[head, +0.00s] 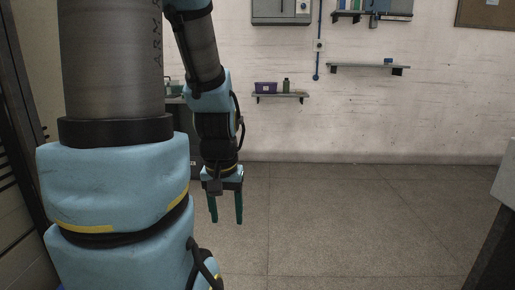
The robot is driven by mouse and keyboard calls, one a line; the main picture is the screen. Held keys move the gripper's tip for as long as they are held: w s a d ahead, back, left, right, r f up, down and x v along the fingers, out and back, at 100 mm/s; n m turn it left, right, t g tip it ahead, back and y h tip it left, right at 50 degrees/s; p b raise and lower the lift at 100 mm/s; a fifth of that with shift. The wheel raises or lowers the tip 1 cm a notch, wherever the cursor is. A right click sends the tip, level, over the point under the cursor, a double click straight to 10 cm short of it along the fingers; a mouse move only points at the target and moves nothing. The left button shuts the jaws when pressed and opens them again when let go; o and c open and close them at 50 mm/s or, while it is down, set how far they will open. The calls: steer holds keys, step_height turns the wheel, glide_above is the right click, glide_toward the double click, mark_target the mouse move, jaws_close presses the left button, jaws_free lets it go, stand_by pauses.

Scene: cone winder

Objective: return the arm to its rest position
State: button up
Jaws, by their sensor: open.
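My gripper (226,219) hangs down in front of the tiled floor, left of the middle of the head view. Its two teal fingers point downward and stand apart, with nothing between them. My arm, blue and grey, fills the left part of the view and hides what is behind it.
The floor (330,225) to the right of my gripper is clear. A wall shelf (281,96) holds a purple bin (265,87) and a green bottle (286,85). Another shelf (367,66) is to its right. A pale-topped table or cabinet edge (507,172) stands at the far right.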

step_height(320, 180, up, 14)
steer(key=p, duration=1.2)
steer(key=shift+d+p, duration=0.15)
steer(key=shift+p, duration=0.15)
